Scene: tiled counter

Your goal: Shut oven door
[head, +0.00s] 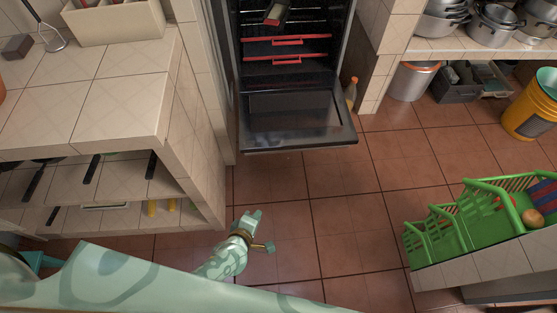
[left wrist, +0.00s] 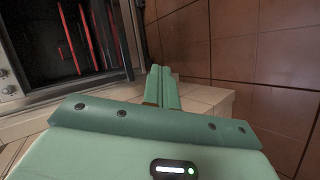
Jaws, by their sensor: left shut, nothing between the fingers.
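The oven (head: 290,60) stands open at the top middle of the head view, with dark racks and red bars inside. Its door (head: 318,133) is folded down flat, its glass inner side facing up and its front edge toward me. My left gripper (head: 257,216) is shut and empty, below and in front of the door's edge, apart from it. In the left wrist view my shut fingers (left wrist: 162,78) point ahead, and the oven interior (left wrist: 85,35) with its red bars shows at the upper left. My right gripper is not in view.
A tiled counter (head: 120,100) with open shelves stands at the left. Green baskets (head: 440,230) stand at the lower right, with a yellow bucket (head: 532,112) and pots (head: 497,25) behind. The tiled floor (head: 335,220) in front of the oven is clear.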

